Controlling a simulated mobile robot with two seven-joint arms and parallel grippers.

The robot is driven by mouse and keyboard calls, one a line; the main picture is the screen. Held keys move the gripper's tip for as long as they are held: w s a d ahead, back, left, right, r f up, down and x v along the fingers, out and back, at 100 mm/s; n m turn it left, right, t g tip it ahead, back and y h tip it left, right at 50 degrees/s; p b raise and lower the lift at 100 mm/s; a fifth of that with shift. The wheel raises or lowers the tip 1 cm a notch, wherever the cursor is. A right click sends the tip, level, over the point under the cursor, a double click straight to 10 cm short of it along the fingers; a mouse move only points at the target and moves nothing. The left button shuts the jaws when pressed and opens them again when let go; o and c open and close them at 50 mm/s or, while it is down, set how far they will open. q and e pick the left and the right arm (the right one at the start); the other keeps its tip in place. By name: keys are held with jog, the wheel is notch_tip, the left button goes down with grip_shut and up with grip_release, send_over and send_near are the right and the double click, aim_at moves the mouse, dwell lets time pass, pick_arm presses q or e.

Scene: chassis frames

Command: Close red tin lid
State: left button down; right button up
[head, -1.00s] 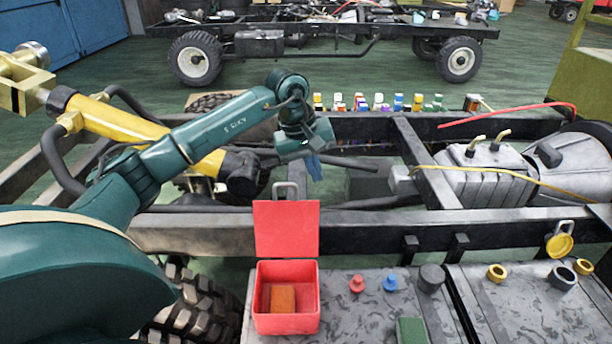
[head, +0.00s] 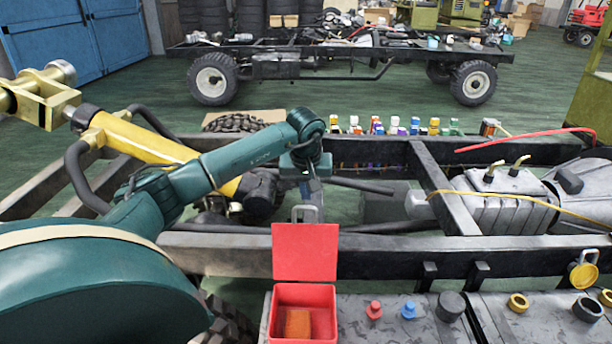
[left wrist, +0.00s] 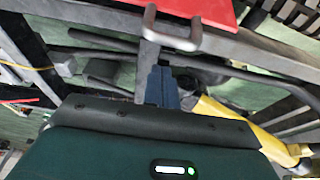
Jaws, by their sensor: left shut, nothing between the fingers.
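The red tin (head: 303,314) stands on the grey camouflage-patterned surface with its red lid (head: 305,252) raised upright at the back. An orange-brown block (head: 298,323) lies inside. A grey metal handle (head: 305,213) sticks up from the lid's top edge. In the left wrist view, the lid (left wrist: 190,10) and its handle (left wrist: 172,40) show at the top. My left gripper (head: 312,190) is shut and empty, behind and above the lid. Its blue fingers (left wrist: 162,88) point toward the handle in the left wrist view, apparently apart from it. My right gripper is not in view.
Black chassis rails (head: 400,256) run behind the tin. A red knob (head: 374,310), a blue knob (head: 408,310) and a black cap (head: 451,306) stand right of it. A yellow cylinder (head: 150,142) lies beside my left arm.

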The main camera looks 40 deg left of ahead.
pick_arm(q)
jog(key=shift+s+d+r, duration=0.2)
jog(key=shift+s+d, duration=0.6)
jog(key=shift+s, duration=0.2)
